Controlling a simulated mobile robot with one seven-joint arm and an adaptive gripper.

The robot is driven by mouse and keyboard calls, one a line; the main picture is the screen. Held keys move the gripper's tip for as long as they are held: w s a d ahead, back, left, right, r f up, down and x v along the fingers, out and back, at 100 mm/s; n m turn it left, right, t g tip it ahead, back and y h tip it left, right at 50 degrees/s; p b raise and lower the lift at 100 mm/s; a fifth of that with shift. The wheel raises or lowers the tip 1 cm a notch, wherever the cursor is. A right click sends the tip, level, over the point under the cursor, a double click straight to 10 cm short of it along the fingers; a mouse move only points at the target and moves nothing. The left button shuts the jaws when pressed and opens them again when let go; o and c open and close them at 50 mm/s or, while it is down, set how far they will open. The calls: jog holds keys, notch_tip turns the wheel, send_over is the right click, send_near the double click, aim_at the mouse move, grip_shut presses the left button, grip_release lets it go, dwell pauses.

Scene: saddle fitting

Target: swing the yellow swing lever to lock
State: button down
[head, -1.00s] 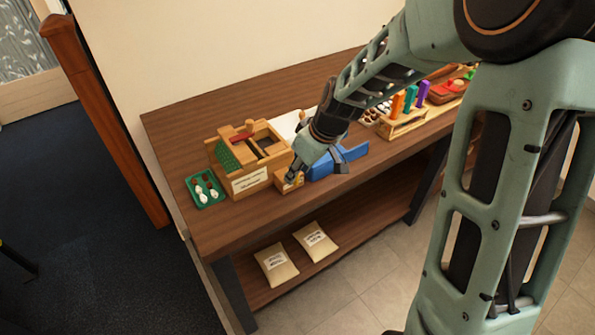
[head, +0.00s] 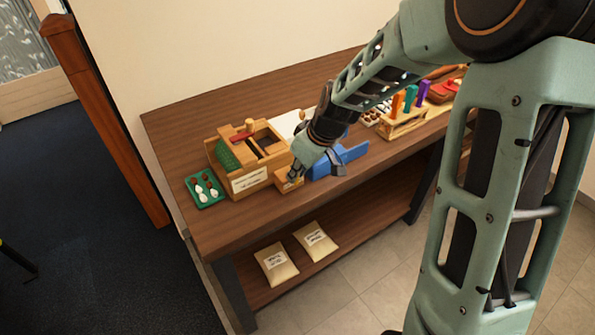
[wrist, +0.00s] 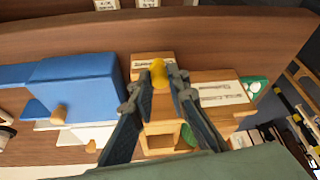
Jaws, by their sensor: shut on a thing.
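The yellow swing lever (wrist: 158,74) shows in the wrist view as a rounded knob at the front of a small wooden block (wrist: 143,58). My gripper (wrist: 158,88) has its two fingers on either side of the lever and is shut on it. In the head view my gripper (head: 295,176) is low over the small wooden block (head: 287,184), at the table's front edge, and hides the lever. A larger wooden box (head: 249,182) with a paper label stands just left of the block. Whether the lever is locked cannot be told.
A blue object (head: 340,160) stands close to the right of my gripper. A green tray (head: 205,202) with white and brown pieces lies at the left. A wooden rack (head: 402,124) with coloured pegs is farther right. Two bags (head: 276,264) lie on the lower shelf.

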jog(key=shift+a, duration=0.15)
jog(key=shift+a+m+t+b, duration=0.35)
jog(key=shift+m+b, duration=0.3)
jog(key=shift+m, duration=0.35)
jog(key=a+m, duration=0.1)
jog(key=m+h+b, duration=0.1)
jog(key=m, duration=0.1)
jog(key=shift+w+a+t+h, duration=0.1)
jog(key=shift+a+t+h, duration=0.2)
jog(key=shift+a+t, duration=0.1)
jog(key=m+b, duration=0.1)
jog(key=a+m+h+b, duration=0.1)
jog(key=m, duration=0.1)
jog(key=shift+w+m, duration=0.3)
jog(key=shift+w, duration=0.05)
jog(key=shift+w+a+m+h+b, duration=0.3)
jog(key=shift+m+h+b, duration=0.15)
jog(key=shift+m, duration=0.35)
jog(key=c, duration=1.9)
grip_release()
